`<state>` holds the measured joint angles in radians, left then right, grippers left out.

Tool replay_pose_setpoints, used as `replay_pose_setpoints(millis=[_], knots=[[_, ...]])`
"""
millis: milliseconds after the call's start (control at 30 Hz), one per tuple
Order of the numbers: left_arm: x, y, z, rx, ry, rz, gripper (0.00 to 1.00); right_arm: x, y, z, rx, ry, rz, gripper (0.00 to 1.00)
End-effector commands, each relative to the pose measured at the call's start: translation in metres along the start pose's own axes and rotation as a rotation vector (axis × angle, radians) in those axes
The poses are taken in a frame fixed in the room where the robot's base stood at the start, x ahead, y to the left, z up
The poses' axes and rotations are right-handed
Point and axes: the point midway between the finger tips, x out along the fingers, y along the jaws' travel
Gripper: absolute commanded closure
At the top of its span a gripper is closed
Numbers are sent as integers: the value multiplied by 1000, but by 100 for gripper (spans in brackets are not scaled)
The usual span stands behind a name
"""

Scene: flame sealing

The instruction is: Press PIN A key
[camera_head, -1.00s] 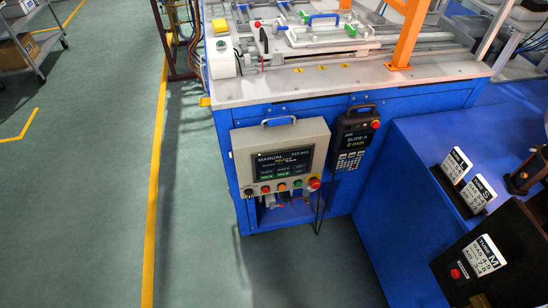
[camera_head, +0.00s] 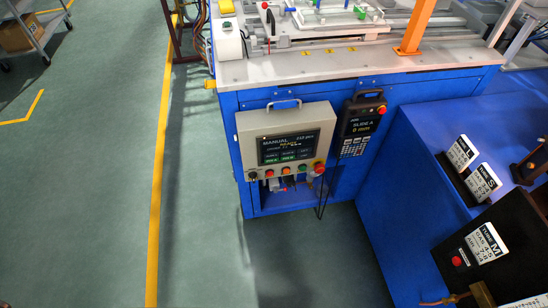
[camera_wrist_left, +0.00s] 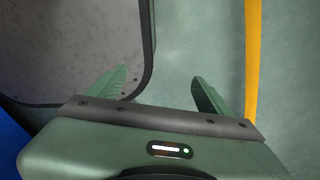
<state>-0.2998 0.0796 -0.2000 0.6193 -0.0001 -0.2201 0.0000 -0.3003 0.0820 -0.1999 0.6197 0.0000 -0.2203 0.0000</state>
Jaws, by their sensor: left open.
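The grey control panel (camera_head: 241,136) with a carry handle hangs on the front of the blue machine in the head view. Its screen (camera_head: 288,147) reads MANUAL and shows small green and dark keys; their labels are too small to read, so I cannot pick out PIN A. Coloured buttons line its lower edge. A black handheld pendant (camera_head: 363,125) reading SLIDE A, 0 mm, with a small keypad, hangs to its right. My left gripper (camera_wrist_left: 160,90) shows only in the left wrist view, open and empty, with green fingers apart above the floor. My right gripper is not in view.
A red button (camera_head: 320,167) sits at the panel's lower right corner. A blue bench (camera_head: 420,165) with labelled TUBE cards stands at right. Green floor (camera_head: 90,190) with a yellow line (camera_head: 157,190) is free at left. A speckled grey surface (camera_wrist_left: 70,45) fills the wrist view's left.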

Motion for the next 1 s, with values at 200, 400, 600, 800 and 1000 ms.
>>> replay_pose_setpoints(millis=[200,400,600,800,1000], knots=[[0,0,0,0,-1,0,21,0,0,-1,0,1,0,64],[0,0,0,0,-1,0,21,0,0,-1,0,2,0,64],[0,0,0,0,-1,0,76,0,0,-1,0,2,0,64],[0,0,0,0,0,0,100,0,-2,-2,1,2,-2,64],[0,0,0,0,0,0,100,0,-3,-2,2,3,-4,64]])
